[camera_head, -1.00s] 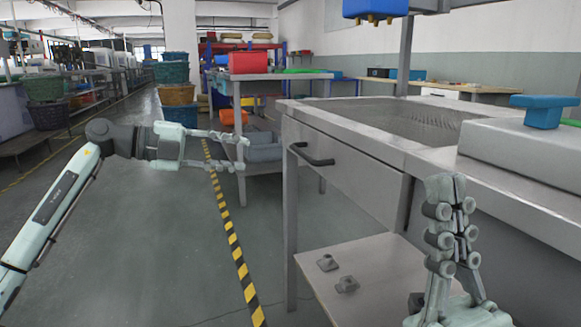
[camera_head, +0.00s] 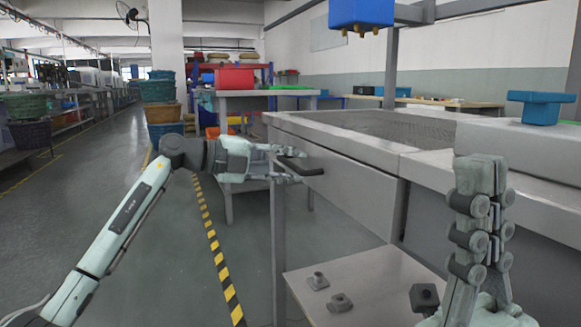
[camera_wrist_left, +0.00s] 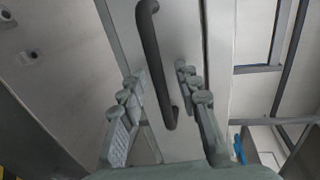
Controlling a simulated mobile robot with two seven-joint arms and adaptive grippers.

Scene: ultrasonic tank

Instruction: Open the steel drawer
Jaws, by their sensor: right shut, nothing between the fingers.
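The steel drawer (camera_head: 350,190) is a flat metal front under the tank's worktop and looks flush with its frame. Its dark bar handle (camera_head: 301,167) is at the left end of the front. My left gripper (camera_head: 293,164) is at the handle with its fingers apart. In the left wrist view, the open fingers (camera_wrist_left: 157,77) lie on either side of the dark handle (camera_wrist_left: 151,45), with gaps visible on both sides. I cannot tell how deep the handle sits between them. My right gripper (camera_head: 481,160) points up at the lower right, shut and empty, in front of the bench.
The tank basin (camera_head: 385,124) is behind the drawer. A grey lid with a blue handle (camera_head: 541,106) is at the right. A blue fixture (camera_head: 361,12) hangs above. A low shelf (camera_head: 375,282) with small metal parts is below. The floor left of the bench is open.

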